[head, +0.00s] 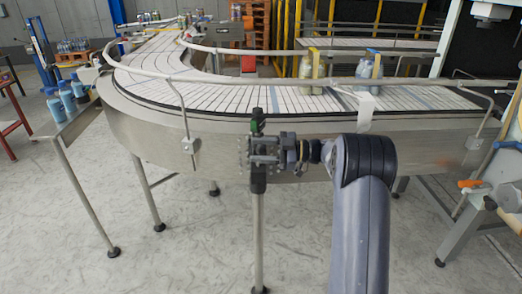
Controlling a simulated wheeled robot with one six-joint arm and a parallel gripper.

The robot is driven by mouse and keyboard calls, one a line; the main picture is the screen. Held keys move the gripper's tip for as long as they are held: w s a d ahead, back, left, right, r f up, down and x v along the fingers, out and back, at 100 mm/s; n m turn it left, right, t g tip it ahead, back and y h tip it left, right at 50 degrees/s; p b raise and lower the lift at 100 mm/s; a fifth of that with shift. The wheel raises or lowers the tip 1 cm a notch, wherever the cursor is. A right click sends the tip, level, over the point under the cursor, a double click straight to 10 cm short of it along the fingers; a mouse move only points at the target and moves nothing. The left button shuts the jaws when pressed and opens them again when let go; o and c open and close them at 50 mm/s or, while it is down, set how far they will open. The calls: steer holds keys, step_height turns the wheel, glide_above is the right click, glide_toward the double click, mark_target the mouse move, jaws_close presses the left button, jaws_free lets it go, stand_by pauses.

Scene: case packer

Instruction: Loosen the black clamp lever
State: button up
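My gripper (258,152) is in front of the curved conveyor's steel side wall (160,135), near the middle of the head view. It is dark, with a black and green part standing up above it and a black part hanging below. My arm reaches it from the lower right. I cannot make out its finger gap. I cannot pick out the black clamp lever with certainty; it may be hidden by my gripper or too small. A guide-rail bracket (190,146) is on the side wall left of my gripper, apart from it. Another bracket (473,142) is at the far right.
Guide rails (255,81) run along the slatted conveyor belt (235,98). Blue bottles (68,97) stand on a side shelf at left. An orange handle (470,184) is at right. Floor (190,255) is open below left.

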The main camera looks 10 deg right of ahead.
steer(key=b+v, duration=0.3)
steer(key=v, duration=0.7)
steer(key=shift+d, duration=0.4)
stand_by(0.6)
